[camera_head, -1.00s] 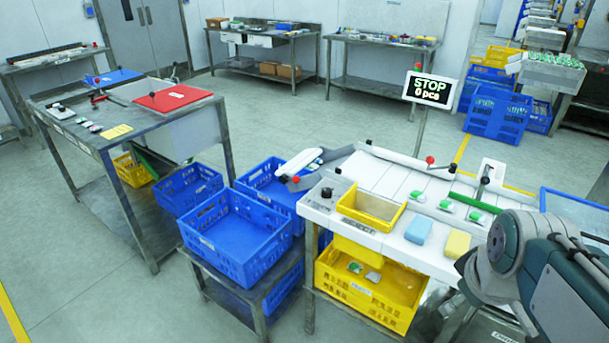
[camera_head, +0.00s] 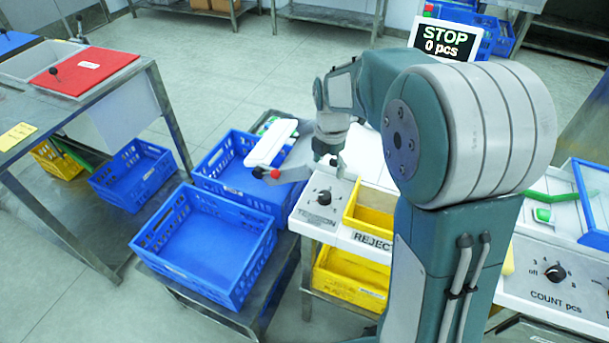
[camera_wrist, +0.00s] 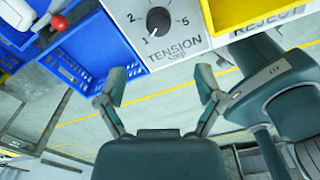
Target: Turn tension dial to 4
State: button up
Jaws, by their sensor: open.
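The tension dial is a round black knob (camera_head: 323,198) on the white panel, left of the yellow reject bin. It also shows at the top of the wrist view as a black knob (camera_wrist: 158,20), with "TENSION step" below and 1, 2 and 5 readable around it. Its pale pointer mark appears to face 1. My gripper (camera_wrist: 161,85) is open and empty, its two fingers spread below the dial in the wrist view and apart from it. In the head view my gripper is near the panel behind the dial, its fingertips unclear.
A yellow reject bin (camera_head: 368,216) sits just right of the dial. Blue crates (camera_head: 205,245) stand to the left. A pale lever arm with a red knob (camera_head: 275,174) is beyond the panel's left. A COUNT dial (camera_head: 555,273) is at right. The sign (camera_head: 444,41) reads STOP, 0 pcs.

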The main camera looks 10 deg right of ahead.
aim_at(325, 194)
notch_tip(325, 194, down, 10)
jog(key=shift+w+a+f, duration=0.1)
jog(key=shift+a+f, duration=0.15)
jog(key=shift+f, duration=0.25)
jog(key=shift+d, duration=0.2)
jog(key=shift+c, duration=1.2)
jog(key=c, duration=0.9)
